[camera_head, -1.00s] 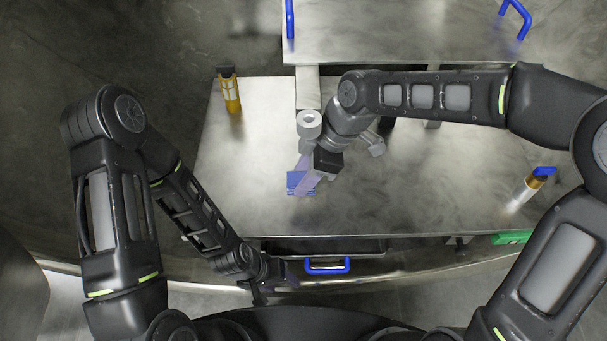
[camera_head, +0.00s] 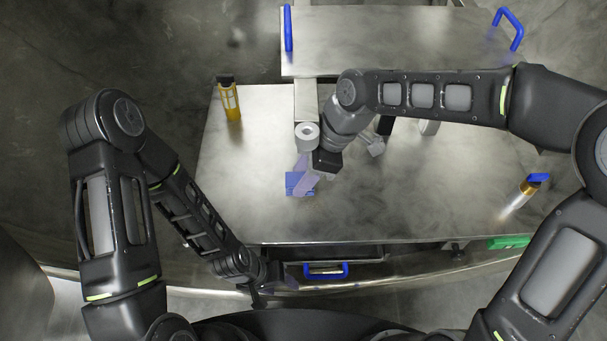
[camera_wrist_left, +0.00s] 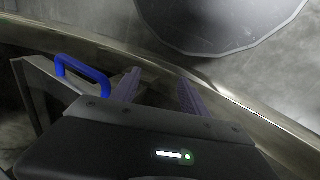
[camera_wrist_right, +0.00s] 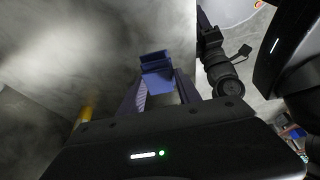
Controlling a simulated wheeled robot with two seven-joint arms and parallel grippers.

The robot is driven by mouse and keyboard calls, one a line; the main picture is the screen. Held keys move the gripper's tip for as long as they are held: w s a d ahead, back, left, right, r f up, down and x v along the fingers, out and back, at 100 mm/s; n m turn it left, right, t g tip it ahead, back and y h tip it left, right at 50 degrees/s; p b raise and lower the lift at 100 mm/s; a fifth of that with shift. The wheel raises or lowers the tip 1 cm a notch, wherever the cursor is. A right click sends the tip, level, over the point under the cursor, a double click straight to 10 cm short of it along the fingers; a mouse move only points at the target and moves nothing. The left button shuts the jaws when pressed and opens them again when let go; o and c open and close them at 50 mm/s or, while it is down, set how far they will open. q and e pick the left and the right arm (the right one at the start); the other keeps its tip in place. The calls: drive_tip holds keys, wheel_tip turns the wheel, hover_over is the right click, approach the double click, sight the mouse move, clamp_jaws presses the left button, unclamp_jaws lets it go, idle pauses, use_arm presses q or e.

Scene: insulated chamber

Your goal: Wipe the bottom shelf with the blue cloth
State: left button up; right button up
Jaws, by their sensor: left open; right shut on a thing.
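The blue cloth (camera_head: 297,184) is on the lower steel shelf (camera_head: 400,200), left of its middle in the head view. My right gripper (camera_head: 306,178) is shut on the cloth from above. In the right wrist view the cloth (camera_wrist_right: 157,68) shows between and beyond the fingertips, against the grey steel. I cannot tell how firmly it presses on the surface. My left gripper (camera_wrist_left: 158,88) is open and empty, low in front of the shelf's front edge. It is dark and partly hidden in the head view.
A yellow bottle (camera_head: 230,100) stands at the shelf's left back; a blue-topped bottle (camera_head: 523,194) is at the right. A raised steel shelf (camera_head: 400,45) with blue handles is behind. A blue handle (camera_head: 325,271) is at the front, near my left gripper. The shelf's left and right-front areas are clear.

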drive_tip(key=w+d+m+t+h, duration=0.1)
drive_tip(key=w+d+m, duration=0.2)
drive_tip(key=d+m, duration=0.3)
drive_tip(key=w+d+m+t+h, duration=0.2)
drive_tip(key=w+d+m, duration=0.1)
drive_tip(key=d+m, duration=0.3)
drive_tip(key=w+d+f+m+t+h, duration=0.1)
drive_tip(key=w+d+m, duration=0.3)
drive_tip(key=d, duration=0.6)
drive_tip(key=m, duration=0.2)
drive_tip(key=shift+m+t, duration=0.3)
drive_tip(key=shift+m, duration=0.1)
drive_tip(key=shift+w, duration=0.1)
